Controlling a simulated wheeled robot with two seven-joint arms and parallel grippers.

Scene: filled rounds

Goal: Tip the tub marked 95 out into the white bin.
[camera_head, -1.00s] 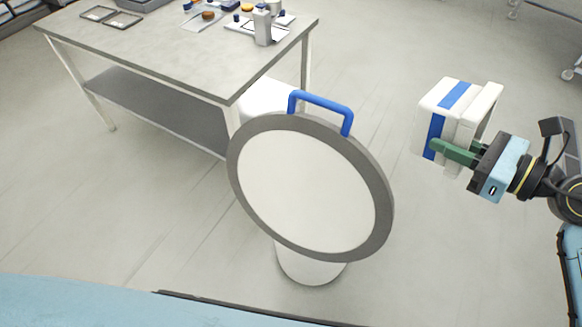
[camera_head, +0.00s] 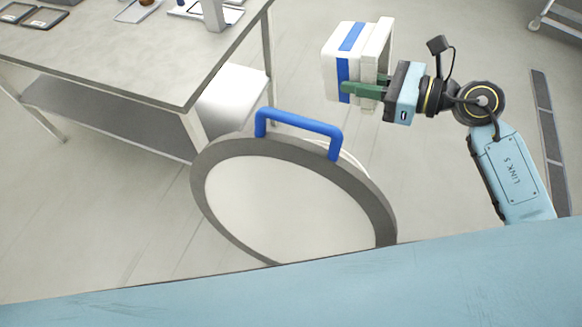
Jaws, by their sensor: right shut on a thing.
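A white tub with blue bands (camera_head: 345,62) is in the green fingers of my right gripper (camera_head: 350,90). The gripper is shut on it, and it is held in the air, about upright, to the right of and beyond the blue handle. No number shows on the side I see. A large tilted round lid with a grey rim and pale face (camera_head: 290,200) carries the blue handle (camera_head: 298,126) on its upper edge. A white curved edge (camera_head: 352,158) shows behind it, probably the white bin, mostly hidden. My left gripper is out of view.
A grey-topped table (camera_head: 140,60) stands at the upper left, with frames and small objects on it. A white box-like thing (camera_head: 235,100) is beside its leg. A wheeled stand (camera_head: 560,22) is at the top right.

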